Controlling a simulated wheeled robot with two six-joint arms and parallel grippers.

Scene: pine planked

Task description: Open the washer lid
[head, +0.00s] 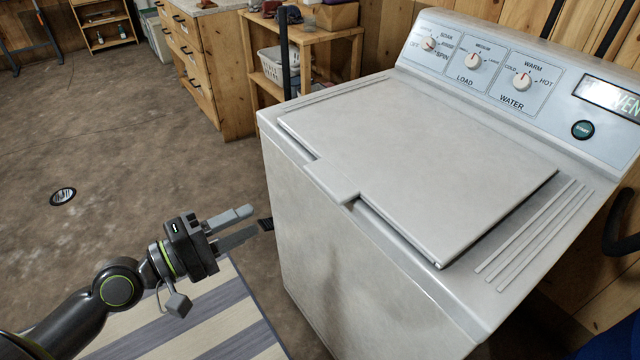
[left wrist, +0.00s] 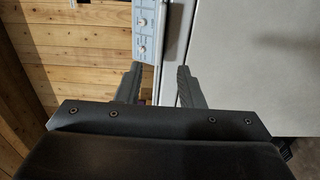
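The white washer (head: 330,255) stands at the centre right in the head view. Its lid (head: 430,140) lies down flat over the top, with a small tab (head: 345,194) at the front edge. My left gripper (head: 259,217) is left of the washer's front, below the level of the lid and apart from the tab. Its two fingers are spread with nothing between them. In the left wrist view both fingers of my left gripper (left wrist: 160,72) show apart, with the washer's pale surface (left wrist: 235,60) beyond on the right. My right gripper is not in view.
The control panel (head: 520,75) with its dials rises at the washer's back. A wooden shelf (head: 310,50) with a white basket (head: 278,68) and a drawer cabinet (head: 205,60) stand behind. A striped rug (head: 215,325) lies on open floor at the lower left.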

